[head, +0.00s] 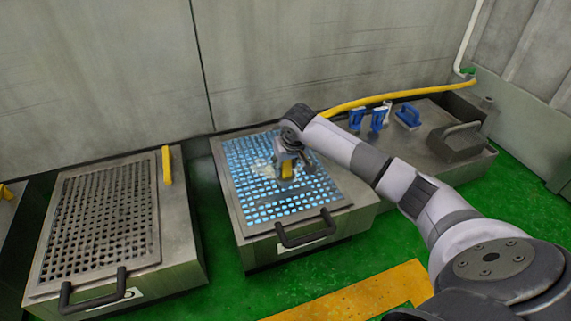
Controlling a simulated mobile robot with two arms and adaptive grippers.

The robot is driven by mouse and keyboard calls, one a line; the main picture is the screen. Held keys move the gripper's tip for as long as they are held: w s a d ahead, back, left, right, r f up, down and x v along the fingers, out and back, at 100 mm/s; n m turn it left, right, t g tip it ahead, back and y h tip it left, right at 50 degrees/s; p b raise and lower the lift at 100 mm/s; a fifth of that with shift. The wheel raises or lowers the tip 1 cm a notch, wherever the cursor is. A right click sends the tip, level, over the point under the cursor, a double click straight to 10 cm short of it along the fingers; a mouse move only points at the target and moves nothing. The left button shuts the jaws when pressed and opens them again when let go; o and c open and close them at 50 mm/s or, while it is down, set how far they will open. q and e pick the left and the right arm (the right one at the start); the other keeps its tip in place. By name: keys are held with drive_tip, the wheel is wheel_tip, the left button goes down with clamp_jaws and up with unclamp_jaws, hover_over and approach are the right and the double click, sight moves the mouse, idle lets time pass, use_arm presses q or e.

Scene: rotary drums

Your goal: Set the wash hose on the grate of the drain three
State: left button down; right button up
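The yellow wash hose (400,96) runs from the wall pipe on the right, along the back, and passes out of sight behind my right arm. My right gripper (287,172) is low over the middle drain's grate (262,207), pointing down. The grate is lit pale blue, with a whitish patch around the gripper. A short yellow piece shows at the fingertips; it may be the hose's end, but its link to the hose is hidden. I cannot tell whether the fingers grip it. My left gripper is not in view.
Left is another grated drain (62,237) with a black handle (94,292) and a yellow piece (166,165) at its back right. A grey bench (420,148) on the right holds blue tools (407,117) and a dark grey handled block (455,143). Green floor (224,262) lies between drains.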

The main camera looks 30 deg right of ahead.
drive_tip(key=shift+o, duration=0.8)
drive_tip(key=shift+r, duration=0.1)
